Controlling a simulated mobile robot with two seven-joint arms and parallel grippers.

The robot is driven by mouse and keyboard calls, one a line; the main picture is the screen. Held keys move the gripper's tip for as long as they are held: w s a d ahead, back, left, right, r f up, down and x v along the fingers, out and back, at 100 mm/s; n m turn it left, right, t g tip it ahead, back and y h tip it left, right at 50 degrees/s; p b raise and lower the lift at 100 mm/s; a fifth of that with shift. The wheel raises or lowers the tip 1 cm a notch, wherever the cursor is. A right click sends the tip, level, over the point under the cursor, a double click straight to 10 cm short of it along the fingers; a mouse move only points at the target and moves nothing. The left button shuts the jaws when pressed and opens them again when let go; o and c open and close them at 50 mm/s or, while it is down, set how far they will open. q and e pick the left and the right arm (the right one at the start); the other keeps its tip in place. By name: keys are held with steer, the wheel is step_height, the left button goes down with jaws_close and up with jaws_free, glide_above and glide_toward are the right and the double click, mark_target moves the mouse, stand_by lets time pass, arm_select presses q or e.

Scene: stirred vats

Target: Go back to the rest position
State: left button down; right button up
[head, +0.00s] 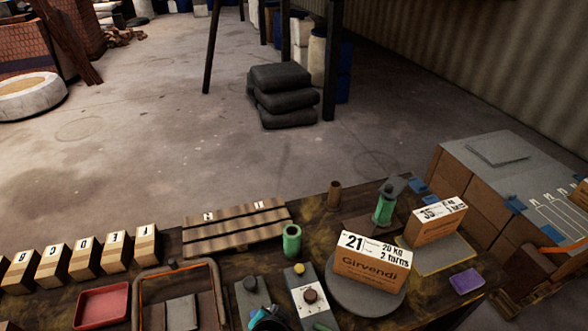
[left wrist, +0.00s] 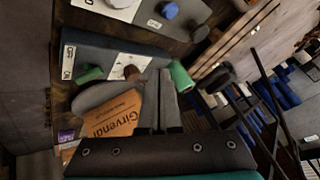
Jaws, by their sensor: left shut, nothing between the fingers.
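My left gripper (left wrist: 160,82) shows in the left wrist view, its two dark fingers together with nothing between them. A dark and teal piece at the bottom edge of the head view appears to be part of my left arm; its fingertips cannot be made out there. The Girvendi box (head: 371,266), marked 21, sits on a round grey plate (head: 350,303) in the head view. The box (left wrist: 112,118) also shows beyond the fingers in the left wrist view. My right gripper is in neither view.
A dark worktable carries a row of lettered boxes (head: 84,258), a red tray (head: 102,307), a wooden rack (head: 235,228), a green cylinder (head: 292,241), a button panel (head: 309,296), a second labelled box (head: 436,221) and a purple block (head: 467,281). Open floor lies beyond, with stacked dark sacks (head: 283,95).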

arm_select(q)
steer(key=s+a+r+n+g, duration=0.45)
steer(key=s+a+r, duration=0.7)
steer(key=s, duration=0.45)
step_height(320, 180, down, 32)
steer(key=s+g+b, duration=0.1)
steer(key=s+b, duration=0.2)
steer(key=b, duration=0.6)
steer(key=s+a+f+b, duration=0.1)
steer(key=s+f+b, duration=0.2)
steer(key=s+f, duration=0.4)
steer(key=s+a+f+g+b, duration=0.1)
steer(key=s+a+f+b, duration=0.1)
steer(key=s+f, duration=0.5)
step_height(320, 180, down, 5)
steer(key=shift+s+r+b, duration=0.1)
steer(key=shift+s+b, duration=0.15)
steer(key=shift+b, duration=0.3)
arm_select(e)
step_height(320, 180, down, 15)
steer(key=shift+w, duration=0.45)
arm_select(q)
steer(key=shift+n+g, duration=0.25)
